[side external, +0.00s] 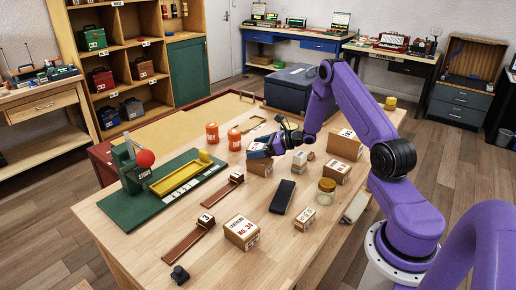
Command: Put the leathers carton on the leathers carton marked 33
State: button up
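My gripper (277,142) is over the middle of the table, right against a small blue-and-white carton (258,149). The fingertips are too small and dark to show whether they close on it. The blue-and-white carton is directly above a brown carton (261,167); I cannot tell whether they touch. A brown carton with a white label, seeming to read "LEATHERS No. 34" (242,232), stands at the near edge. Other brown cartons stand at the right, one large (345,144) and one smaller (336,172). No number 33 is readable.
A black slab (283,197), an amber-lidded jar (326,191) and a small carton (305,214) stand near the front right. A green stand with a red ball (145,159) is at the left. Two orange canisters (212,132) stand behind.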

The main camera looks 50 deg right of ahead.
jog(key=shift+r, duration=0.1)
jog(key=shift+s+d+r, duration=0.15)
jog(key=shift+s, duration=0.05)
jog(key=v, duration=1.1)
jog(key=s+a+r+n+g+y, duration=0.2)
jog(key=s+a+n+g, duration=0.15)
jog(key=a+n, duration=0.4)
jog(key=s+a+r+n+g+y, duration=0.2)
jog(key=a+r+n+g, duration=0.15)
jog(key=a, duration=0.75)
jog(key=s+a+r+n+g+y, duration=0.1)
jog(key=s+a+r+n+g, duration=0.15)
jog(key=a+n+g, duration=0.5)
jog(key=s+a+r+n+h, duration=0.1)
jog(key=s+a+n+h, duration=0.1)
jog(key=s+n, duration=0.5)
jog(key=s+a+r+n+t+h, duration=0.1)
jog(key=s+a+n+h, duration=0.1)
jog(key=s+n+h, duration=0.2)
jog(key=s+a+r+n+t+h, duration=0.1)
jog(key=s+n+h, duration=0.3)
jog(key=s+n, duration=0.7)
jog(key=a+r+n, duration=0.1)
jog(key=n, duration=0.2)
jog(key=shift+a, duration=0.15)
